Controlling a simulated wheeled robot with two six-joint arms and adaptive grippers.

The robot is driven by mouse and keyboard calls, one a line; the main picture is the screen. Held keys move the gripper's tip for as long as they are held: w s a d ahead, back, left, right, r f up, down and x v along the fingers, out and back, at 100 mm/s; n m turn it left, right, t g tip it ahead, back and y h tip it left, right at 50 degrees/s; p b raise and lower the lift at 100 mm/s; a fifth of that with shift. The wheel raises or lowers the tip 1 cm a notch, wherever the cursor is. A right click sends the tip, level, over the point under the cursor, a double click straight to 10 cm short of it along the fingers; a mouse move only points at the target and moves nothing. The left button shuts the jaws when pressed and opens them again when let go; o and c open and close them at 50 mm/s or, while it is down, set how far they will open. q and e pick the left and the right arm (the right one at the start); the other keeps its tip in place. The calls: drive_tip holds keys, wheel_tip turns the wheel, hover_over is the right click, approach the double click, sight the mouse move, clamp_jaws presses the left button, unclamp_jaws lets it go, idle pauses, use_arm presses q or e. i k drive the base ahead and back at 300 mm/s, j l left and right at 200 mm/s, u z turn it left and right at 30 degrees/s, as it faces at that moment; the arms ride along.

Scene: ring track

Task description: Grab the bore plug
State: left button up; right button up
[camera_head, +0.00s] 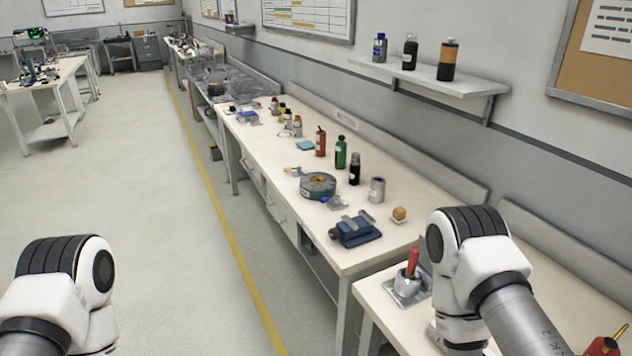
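A red-handled piece (413,262) stands upright, slightly tilted, in a grey metal holder (408,286) on the near bench, just left of my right arm. It may be the bore plug, but I cannot tell for certain. A round dark green ring-shaped part (318,188) with a yellowish centre lies on the longer bench. My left arm shows at the lower left and my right arm at the lower right. Neither gripper is visible.
A blue vise (355,230) sits near the long bench's front corner. Behind it stand a grey cylinder (377,190), a small orange-topped piece (399,214) and several bottles. A red can (603,346) is at the lower right.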

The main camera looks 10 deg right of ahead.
sight(415, 251)
drive_tip(key=z, duration=0.35)
drive_tip(key=j+z, duration=0.25)
drive_tip(key=z, duration=0.2)
drive_tip(key=k+j+z, duration=0.1)
drive_tip(key=z, duration=0.35)
drive_tip(key=k+j+z, duration=0.15)
drive_tip(key=j+z, duration=0.15)
drive_tip(key=z, duration=0.15)
